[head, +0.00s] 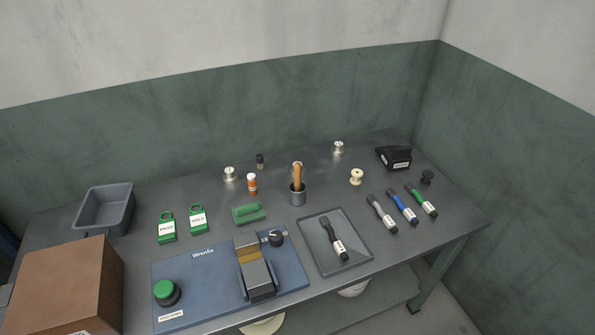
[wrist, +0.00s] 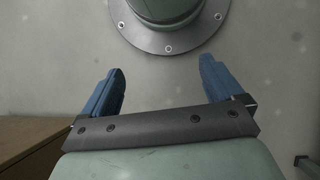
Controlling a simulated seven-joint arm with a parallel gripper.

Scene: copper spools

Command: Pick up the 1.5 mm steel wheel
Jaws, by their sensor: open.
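Two silvery metal spools stand on the grey bench in the head view, one at left centre (head: 229,173) and one at the back right (head: 338,147). I cannot read any 1.5 mm marking, so I cannot tell which is the steel wheel.
A blue Wrentix machine (head: 205,262) fills the front middle. A tray (head: 357,258) holds a black-handled tool. Grey, blue and green-handled tools (head: 402,206) lie right. A grey bin (head: 105,208) and brown box (head: 60,285) are left.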

